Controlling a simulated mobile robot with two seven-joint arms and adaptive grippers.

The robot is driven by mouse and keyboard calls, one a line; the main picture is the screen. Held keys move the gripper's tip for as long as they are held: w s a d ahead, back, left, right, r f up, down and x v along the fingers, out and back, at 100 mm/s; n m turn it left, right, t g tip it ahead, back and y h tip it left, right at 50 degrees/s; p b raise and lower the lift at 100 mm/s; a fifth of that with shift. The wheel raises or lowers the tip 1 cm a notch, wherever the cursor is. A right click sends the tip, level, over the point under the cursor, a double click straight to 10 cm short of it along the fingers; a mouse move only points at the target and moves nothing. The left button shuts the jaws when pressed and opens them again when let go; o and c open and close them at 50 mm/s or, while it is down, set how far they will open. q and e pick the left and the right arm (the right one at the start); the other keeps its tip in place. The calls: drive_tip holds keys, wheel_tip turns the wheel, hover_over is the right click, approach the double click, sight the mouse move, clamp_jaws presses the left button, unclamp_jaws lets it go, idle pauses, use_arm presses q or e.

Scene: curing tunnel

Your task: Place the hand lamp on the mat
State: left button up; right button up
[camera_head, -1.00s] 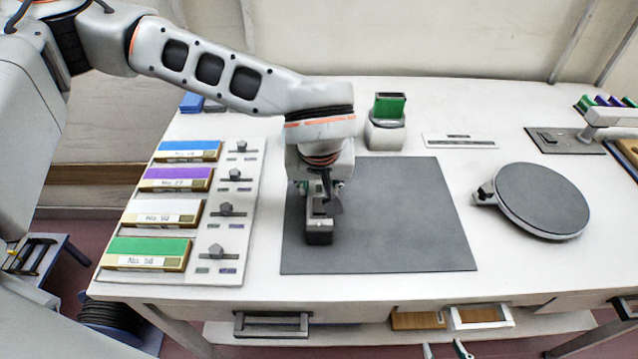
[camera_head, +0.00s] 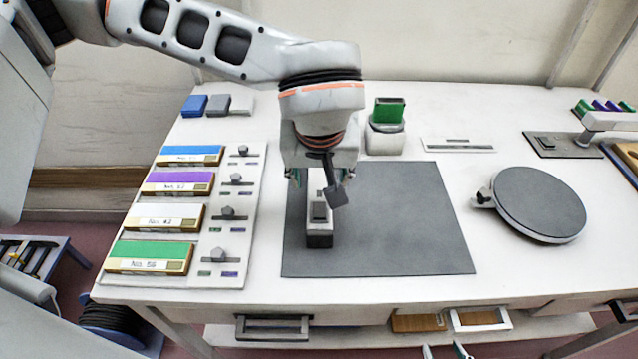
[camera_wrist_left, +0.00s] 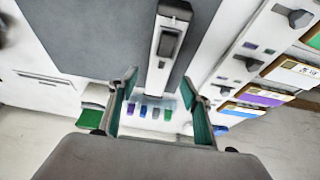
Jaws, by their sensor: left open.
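The hand lamp (camera_head: 319,240) is a pale bar with a dark switch block, lying on the left part of the dark grey mat (camera_head: 410,220). It also shows in the left wrist view (camera_wrist_left: 163,62), lying flat. Its far end is partly hidden by my gripper, so I cannot tell whether it reaches past the mat's edge. My left gripper (camera_head: 321,180) is open above the lamp's far end, its fingers apart on either side in the left wrist view (camera_wrist_left: 158,84) and not holding it. Two green-padded tips of my right gripper (camera_head: 445,352) show at the bottom edge, apart and empty.
A rack of coloured labelled boxes (camera_head: 150,257) with grey knobs stands left of the mat. A round grey turntable (camera_head: 540,202) is at the right. A holder with a green block (camera_head: 386,135) stands behind the mat. The mat's right part is clear.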

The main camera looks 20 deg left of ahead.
use_arm(q)
drive_tip(key=shift+v, duration=2.55)
